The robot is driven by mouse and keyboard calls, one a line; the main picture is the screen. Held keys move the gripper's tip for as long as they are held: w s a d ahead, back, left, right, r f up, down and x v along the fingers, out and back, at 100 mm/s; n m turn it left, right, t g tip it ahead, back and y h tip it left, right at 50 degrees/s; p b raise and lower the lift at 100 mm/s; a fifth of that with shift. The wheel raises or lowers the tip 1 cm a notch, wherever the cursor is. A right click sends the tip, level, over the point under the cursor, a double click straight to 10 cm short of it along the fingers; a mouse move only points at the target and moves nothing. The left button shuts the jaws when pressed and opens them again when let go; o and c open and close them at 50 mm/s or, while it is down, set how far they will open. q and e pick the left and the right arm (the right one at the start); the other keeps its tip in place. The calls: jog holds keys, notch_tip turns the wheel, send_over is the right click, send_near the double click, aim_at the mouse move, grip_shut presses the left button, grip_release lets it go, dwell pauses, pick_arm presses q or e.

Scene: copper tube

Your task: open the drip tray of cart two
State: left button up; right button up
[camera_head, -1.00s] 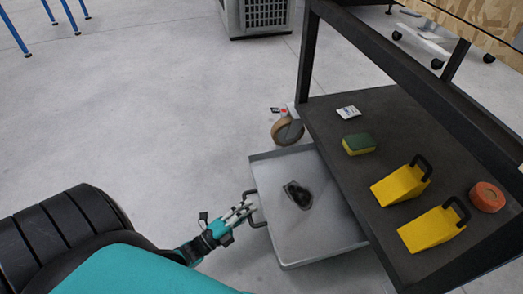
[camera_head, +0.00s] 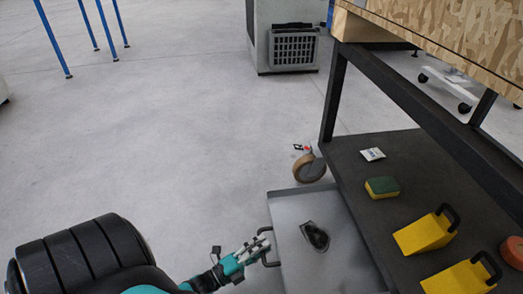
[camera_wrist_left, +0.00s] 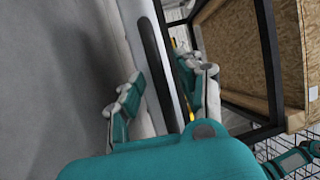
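The drip tray (camera_head: 290,212) is a shallow grey metal tray, pulled well out from under the lower shelf of a dark-framed cart (camera_head: 340,100). A dark patch (camera_head: 315,236) lies on its floor. Its black bar handle (camera_head: 265,248) is on the left front side. My left gripper (camera_head: 262,247) is at that handle. In the left wrist view the dark handle (camera_wrist_left: 154,62) lies between its two fingers, which stand apart with gaps beside the bar; the gripper looks open. My right gripper is out of view. No cart number is readable.
The cart's shelf holds a green-yellow sponge (camera_head: 382,187), a white packet (camera_head: 372,154), two yellow wedges (camera_head: 427,233) and an orange roll (camera_head: 512,252). The floor to the left (camera_head: 150,150) is clear.

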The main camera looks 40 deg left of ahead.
pick_arm(q)
jog(key=v, duration=1.2)
